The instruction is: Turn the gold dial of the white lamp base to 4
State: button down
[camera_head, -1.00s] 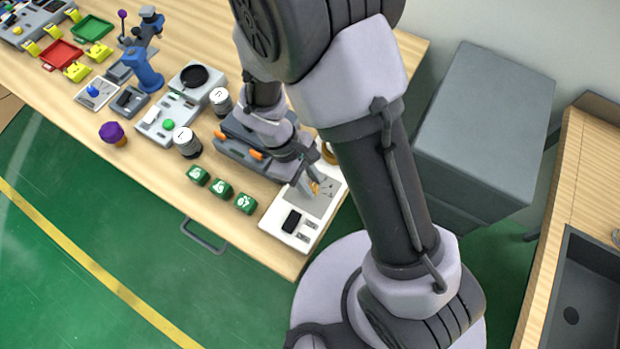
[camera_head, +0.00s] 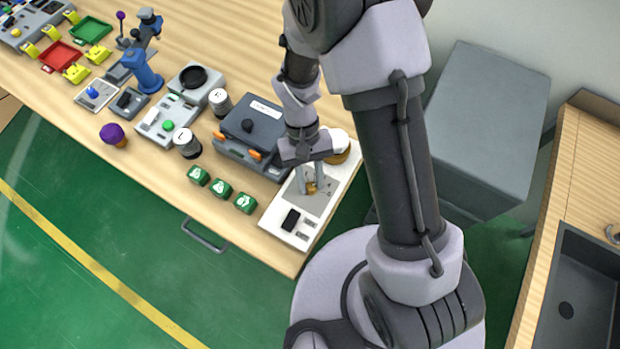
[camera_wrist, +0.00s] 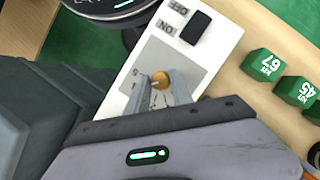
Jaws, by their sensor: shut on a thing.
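The white lamp base (camera_head: 289,237) lies at the near right corner of the wooden table. It has a grey plate (camera_head: 322,205) with dark marks and the gold dial (camera_head: 311,188) on it. My gripper (camera_head: 310,182) reaches down over the plate and is shut on the gold dial. In the wrist view the dial (camera_wrist: 161,80) shows between the two fingertips (camera_wrist: 153,83). The fingers and gripper body hide much of the scale. A figure that looks like 5 shows at the plate's left. I cannot read the dial's setting.
A black switch (camera_wrist: 195,27) marked OFF and ON sits on the lamp base. Several green numbered cubes (camera_head: 221,190) stand left of it. A dark grey case with orange latches (camera_head: 251,137) stands close behind. A gold and white round part (camera_head: 340,149) is at the base's far end.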

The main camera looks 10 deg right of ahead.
jog(key=shift+m, duration=0.6)
jog(key=shift+y, duration=0.3)
jog(key=c, duration=1.1)
grip_release()
jog(key=shift+c, duration=0.2)
jog(key=p+v, duration=0.5)
jog(key=v, duration=1.2)
jog(key=shift+r+p, duration=0.25)
jog(key=shift+p, duration=0.15)
